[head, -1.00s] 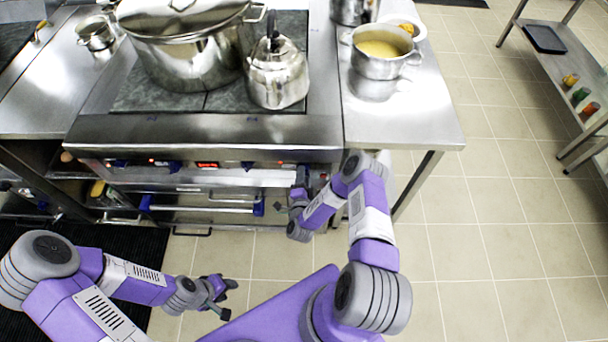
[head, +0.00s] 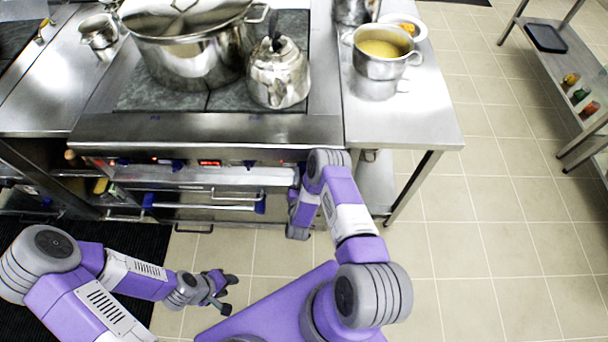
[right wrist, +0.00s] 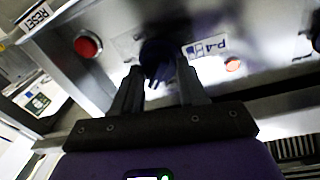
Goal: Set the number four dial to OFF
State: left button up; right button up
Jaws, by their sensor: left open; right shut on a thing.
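The number four dial (right wrist: 157,54) is a dark blue knob on the steel front panel, beside an upside-down "P-4" label (right wrist: 205,47) in the right wrist view. My right gripper (right wrist: 158,82) has a finger on each side of it and is shut on it. The dial's pointer angle is too dark to read. In the head view my right arm hides this dial and the gripper's fingers. My left gripper (head: 226,291) is open and empty, low over the floor in front of the stove (head: 205,130).
A red indicator (right wrist: 233,64) and a red button (right wrist: 87,45) by a "RESET" label flank the dial. A large pot (head: 190,50) and a kettle (head: 278,75) stand on the cooktop. An oven handle (head: 205,207) runs below the panel.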

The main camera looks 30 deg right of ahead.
jog(key=n, duration=0.4)
jog(key=shift+n, duration=0.3)
jog(key=shift+f+n+t+b, duration=0.1)
jog(key=shift+n+t+b, duration=0.45)
jog(key=shift+n, duration=1.75)
jog(key=shift+g, duration=0.25)
jog(key=o, duration=1)
jog(key=shift+o, duration=0.2)
jog(key=shift+a, duration=0.1)
jog(key=v, duration=0.7)
jog(key=shift+s+p, duration=0.25)
jog(key=shift+p, duration=0.15)
jog(key=shift+a, duration=0.1)
